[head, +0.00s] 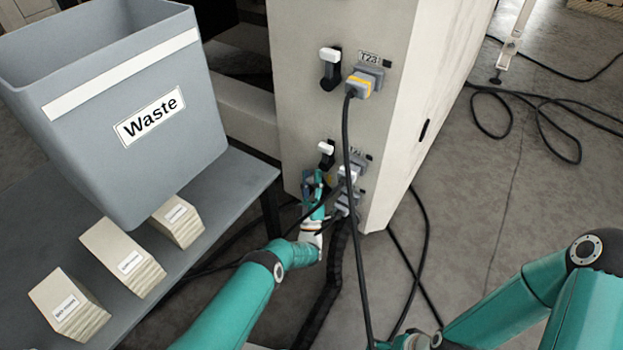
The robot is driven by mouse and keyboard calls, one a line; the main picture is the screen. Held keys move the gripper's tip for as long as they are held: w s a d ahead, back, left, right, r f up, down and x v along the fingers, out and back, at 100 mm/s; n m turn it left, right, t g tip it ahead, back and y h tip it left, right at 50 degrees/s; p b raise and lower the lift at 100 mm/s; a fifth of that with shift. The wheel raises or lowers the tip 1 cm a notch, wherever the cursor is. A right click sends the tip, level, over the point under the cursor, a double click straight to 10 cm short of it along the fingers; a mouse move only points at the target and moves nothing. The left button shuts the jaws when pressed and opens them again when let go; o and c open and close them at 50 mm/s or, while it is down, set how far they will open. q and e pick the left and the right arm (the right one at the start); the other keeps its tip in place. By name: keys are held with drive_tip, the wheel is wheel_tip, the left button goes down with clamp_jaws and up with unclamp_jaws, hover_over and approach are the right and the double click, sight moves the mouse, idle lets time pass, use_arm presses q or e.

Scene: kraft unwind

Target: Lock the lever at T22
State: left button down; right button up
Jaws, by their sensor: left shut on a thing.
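Levers and plugs sit on the pale machine panel (305,105). The upper lever (329,56), with a white handle and black body, is beside the label T23 (369,57). Below it, a second white-handled lever (326,148) stands beside a label (357,153) too small to read surely. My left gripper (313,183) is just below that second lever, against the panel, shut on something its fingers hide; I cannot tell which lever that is. A grey plug (347,174) and a lower plug (346,202) are just right of it.
A yellow-and-grey plug (360,84) sits under T23, its black cable hanging past the lower plugs. The grey Waste bin (75,140) and several card stacks (122,257) stand on a table (255,172) at left. Cables (545,105) lie on the floor at right.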

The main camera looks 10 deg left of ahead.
use_arm(q)
drive_tip(key=c, duration=0.8)
unclamp_jaws()
drive_tip(key=shift+d+f, duration=0.1)
drive_tip(key=shift+f, duration=0.15)
drive_tip(key=shift+o, duration=0.8)
drive_tip(key=shift+r, duration=0.1)
drive_tip(key=v, duration=1.2)
drive_tip(key=shift+s, duration=0.1)
